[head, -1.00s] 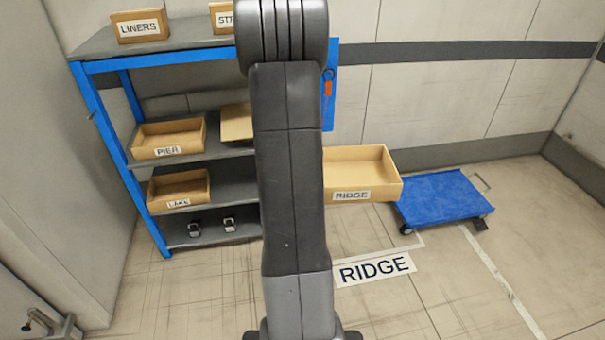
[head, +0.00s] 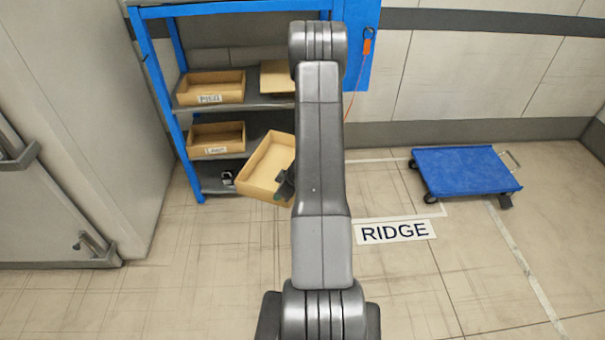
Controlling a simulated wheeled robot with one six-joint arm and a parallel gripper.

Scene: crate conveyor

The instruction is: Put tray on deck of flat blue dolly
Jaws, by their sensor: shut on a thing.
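The tan tray (head: 262,187) is tilted in the picture and held up off the floor, left of my arm and in front of the shelf. My gripper (head: 284,184) is shut on the tray at its right side; the arm hides part of the gripper and of the tray. The flat blue dolly (head: 463,170) stands on the floor at the right, its deck bare. It has dark wheels and a handle at its right end. The tray is well to the left of the dolly and apart from it.
A blue-framed shelf (head: 160,95) at the back left holds several tan trays, including one (head: 212,88) with a label. A floor sign reading RIDGE (head: 393,231) lies in front of the dolly. The floor between my arm and the dolly is clear.

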